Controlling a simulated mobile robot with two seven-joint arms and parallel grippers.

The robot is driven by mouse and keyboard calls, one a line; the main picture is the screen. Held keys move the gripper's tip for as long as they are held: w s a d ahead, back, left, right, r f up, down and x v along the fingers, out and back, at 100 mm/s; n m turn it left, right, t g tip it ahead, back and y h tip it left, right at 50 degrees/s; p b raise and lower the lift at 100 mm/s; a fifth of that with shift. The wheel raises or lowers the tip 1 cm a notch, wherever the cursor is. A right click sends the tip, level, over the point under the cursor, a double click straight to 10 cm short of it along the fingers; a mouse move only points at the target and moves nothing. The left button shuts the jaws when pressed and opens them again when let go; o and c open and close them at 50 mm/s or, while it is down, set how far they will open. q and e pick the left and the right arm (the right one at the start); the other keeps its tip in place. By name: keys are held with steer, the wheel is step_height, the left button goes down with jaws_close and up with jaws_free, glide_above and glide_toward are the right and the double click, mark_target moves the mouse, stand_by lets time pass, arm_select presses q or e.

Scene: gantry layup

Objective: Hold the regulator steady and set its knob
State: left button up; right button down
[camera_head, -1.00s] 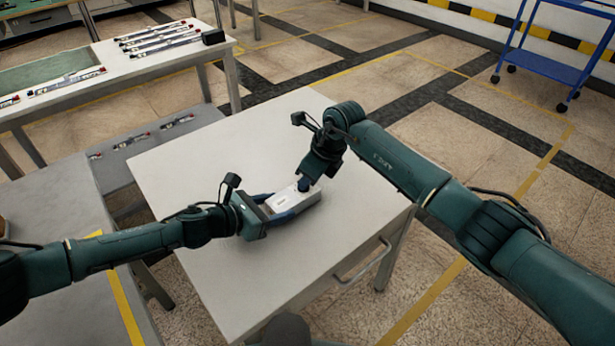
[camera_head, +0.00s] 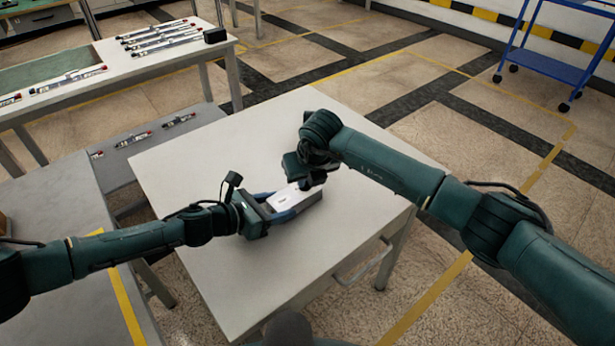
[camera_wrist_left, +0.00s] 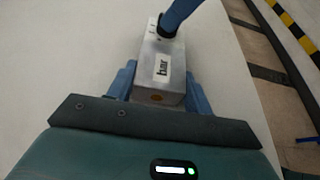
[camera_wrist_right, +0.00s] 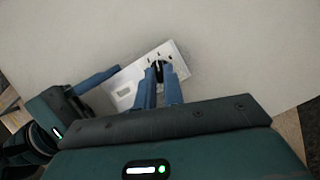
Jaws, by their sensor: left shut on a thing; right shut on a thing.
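The regulator, a light grey box (camera_head: 290,198), lies on the white table. In the left wrist view its body (camera_wrist_left: 162,75) has a label reading "bar". My left gripper (camera_head: 282,206) is shut on it, with blue fingers along its two long sides. The dark knob (camera_wrist_right: 157,72) stands on the box's top face, near the end away from my left gripper's palm. My right gripper (camera_wrist_right: 158,82) comes from above and is shut on the knob, with one finger on each side. Small dark marks surround the knob in the right wrist view. Its exact setting cannot be read.
The white table (camera_head: 200,160) is otherwise clear and has a handle (camera_head: 362,264) at its front right. A grey bench (camera_head: 50,220) stands at the left. Several slim parts lie on the back-left table (camera_head: 130,72). A blue cart (camera_head: 550,60) stands far right.

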steer(key=m, duration=0.1)
steer(key=m+h, duration=0.1)
steer(key=m, duration=0.2)
steer(key=shift+a+m+h, duration=0.25)
steer(key=shift+m+h, duration=0.05)
steer(key=shift+h, duration=0.1)
steer(key=m+h, duration=0.1)
steer(key=m, duration=0.1)
steer(key=m+h, duration=0.1)
steer(key=m, duration=0.2)
steer(key=shift+a, duration=0.2)
steer(key=shift+m, duration=0.3)
steer(key=c, duration=1.5)
jaws_free()
steer(key=shift+r, duration=0.15)
steer(key=v, duration=1.1)
steer(key=shift+r, duration=0.45)
steer(key=shift+a, duration=0.15)
